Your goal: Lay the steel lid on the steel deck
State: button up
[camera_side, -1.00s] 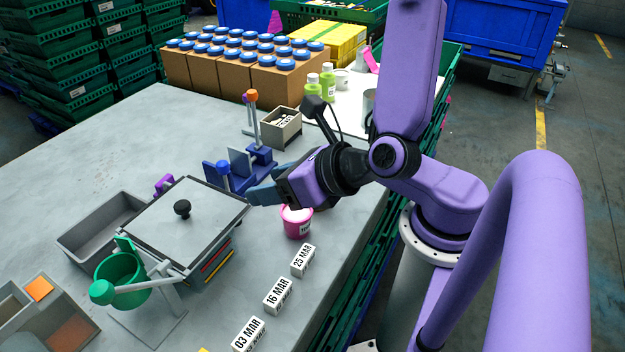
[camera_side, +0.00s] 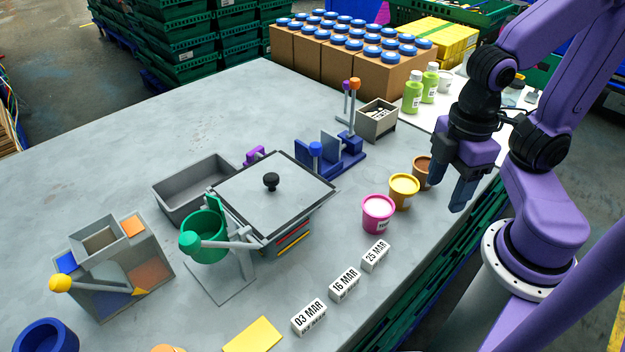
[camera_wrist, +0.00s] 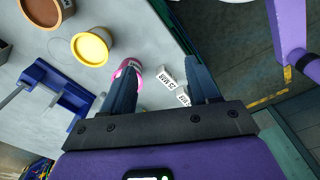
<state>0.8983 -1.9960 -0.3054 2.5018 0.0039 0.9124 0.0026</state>
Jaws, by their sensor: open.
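The steel lid (camera_side: 290,195) is a flat grey plate with a black knob in its middle. It lies flat on top of a dark-edged box stand (camera_side: 293,240) at the centre of the side view. I take this stand's top to be the steel deck; the lid covers most of it, so its surface is hidden. My gripper (camera_side: 453,190) is at the right, pointing down near the table's edge, well apart from the lid. It is open and empty. In the wrist view its two fingers (camera_wrist: 163,75) are spread apart, and the lid does not show.
Pink (camera_side: 378,214), yellow (camera_side: 404,191) and brown (camera_side: 422,172) tubs stand left of my gripper. Date blocks (camera_side: 344,284) line the front edge. A green cup (camera_side: 207,237) sits beside the stand, a grey tray (camera_side: 190,190) behind it. The table's far left is clear.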

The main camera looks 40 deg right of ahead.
jog(key=w+a+r+m+h, duration=0.1)
jog(key=w+a+r+m, duration=0.8)
jog(key=w+m, duration=0.35)
jog(key=w+a+r+m+h, duration=0.1)
jog(key=w+a+r+m, duration=0.6)
jog(key=w+a+m, duration=0.55)
jog(key=m, duration=0.1)
send_over(270, 177)
jog(key=f, duration=1.1)
jog(key=shift+w+a+f, duration=0.2)
jog(key=shift+f, duration=0.05)
jog(key=shift+s+d+f, duration=0.1)
jog(key=shift+d+f, duration=0.05)
jog(key=shift+f, duration=1.35)
jog(key=shift+s+d+f, duration=0.1)
jog(key=shift+f, duration=1.4)
grip_shut()
